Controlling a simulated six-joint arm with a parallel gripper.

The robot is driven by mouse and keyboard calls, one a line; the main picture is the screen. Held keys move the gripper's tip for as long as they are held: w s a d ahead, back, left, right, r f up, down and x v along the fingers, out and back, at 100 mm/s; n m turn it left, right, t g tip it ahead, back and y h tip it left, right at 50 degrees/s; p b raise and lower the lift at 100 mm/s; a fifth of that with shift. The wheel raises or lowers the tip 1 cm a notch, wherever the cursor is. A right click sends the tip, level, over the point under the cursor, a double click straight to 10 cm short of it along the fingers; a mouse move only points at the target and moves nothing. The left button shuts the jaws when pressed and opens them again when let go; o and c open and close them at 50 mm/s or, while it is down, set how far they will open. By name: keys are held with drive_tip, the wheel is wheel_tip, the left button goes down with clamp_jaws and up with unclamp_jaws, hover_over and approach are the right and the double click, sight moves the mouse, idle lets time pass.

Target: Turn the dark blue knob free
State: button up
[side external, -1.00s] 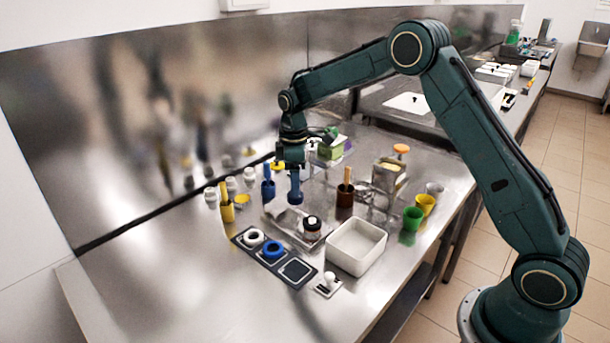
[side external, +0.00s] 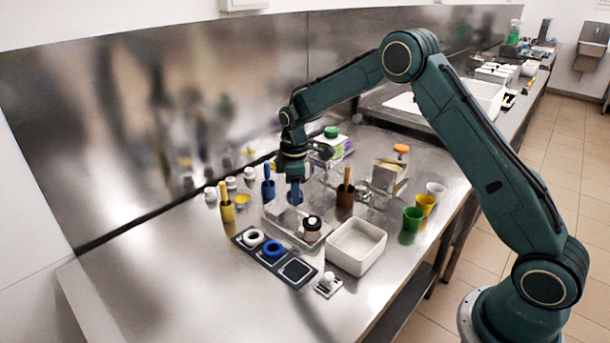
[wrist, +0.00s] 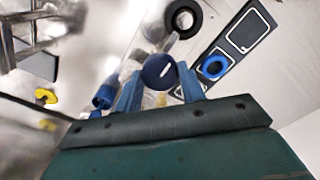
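The dark blue knob (wrist: 159,71) is round with a white line on its top. In the wrist view it sits between the two blue fingers of my gripper (wrist: 160,80), whose tips appear to touch it on either side. In the side view my gripper (side external: 294,196) points down over the metal plate (side external: 279,229), with its fingers at knob height. There the fingers largely hide the knob, and its mount is not clear.
A black ring-topped part (side external: 312,223) stands close by. In front lie a dark panel (side external: 250,254) with white and blue rings and a white bin (side external: 357,247). A blue-handled tool (side external: 268,184), a brown holder (side external: 345,190) and several cups stand around. The front left counter is clear.

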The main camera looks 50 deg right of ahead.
drive_tip(key=shift+m, duration=0.4)
drive_tip(key=m, duration=0.8)
drive_tip(key=shift+r, duration=0.1)
drive_tip(key=m, duration=0.9)
idle(0.5)
drive_tip(key=o, duration=1)
drive_tip(key=shift+c, duration=0.2)
drive_tip(key=shift+r, duration=0.1)
